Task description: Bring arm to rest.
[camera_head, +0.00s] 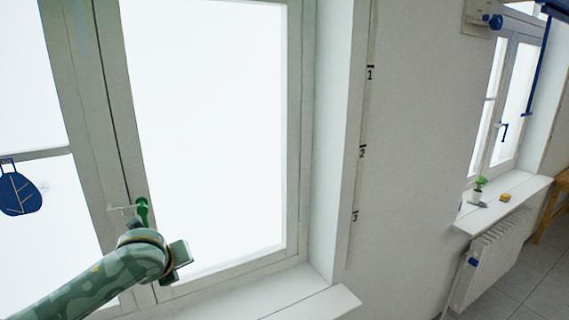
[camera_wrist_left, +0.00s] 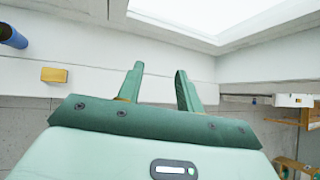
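My left arm (camera_head: 95,283), in mottled green, comes in from the lower left in the head view and ends in front of the window. Its far end (camera_head: 176,262) shows there, but the fingers are not clear. In the left wrist view my left gripper (camera_wrist_left: 159,86) has its two green fingers apart, with nothing between them. My right arm and right gripper are not in view.
A white sill (camera_head: 290,297) runs below the window. At right are a radiator (camera_head: 492,262) and a second sill with a plant (camera_head: 479,186). A yellow block (camera_wrist_left: 54,75) shows in the wrist view.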

